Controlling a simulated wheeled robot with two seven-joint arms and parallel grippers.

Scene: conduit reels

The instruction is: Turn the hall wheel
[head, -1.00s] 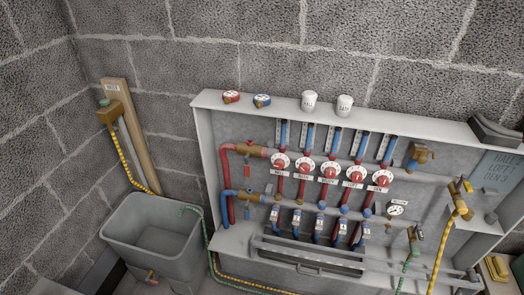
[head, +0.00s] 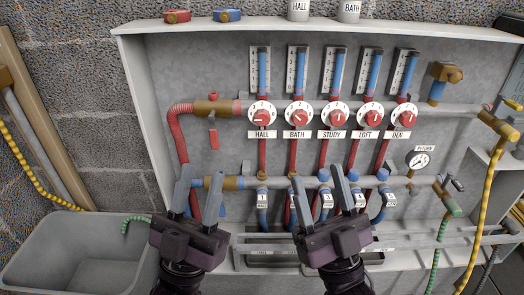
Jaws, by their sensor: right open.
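The hall wheel (head: 262,114) is a red knob on a white dial, the leftmost of a row of such wheels on the manifold in the wall cabinet. A white plate reading HALL (head: 262,134) sits just below it. My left gripper (head: 203,174) is in front of the cabinet's lower left, below and left of the hall wheel. Its fingers are apart with nothing between them. My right gripper (head: 318,176) is open and empty, below and right of the hall wheel, in front of the lower pipes. Neither gripper touches the wheel.
The wheels for bath (head: 297,114), study (head: 335,114), loft (head: 371,114) and den (head: 405,115) stand close by to the right. A red pipe (head: 178,140) bends down at the left. A grey tub (head: 75,255) stands at lower left. White cups stand on the cabinet top.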

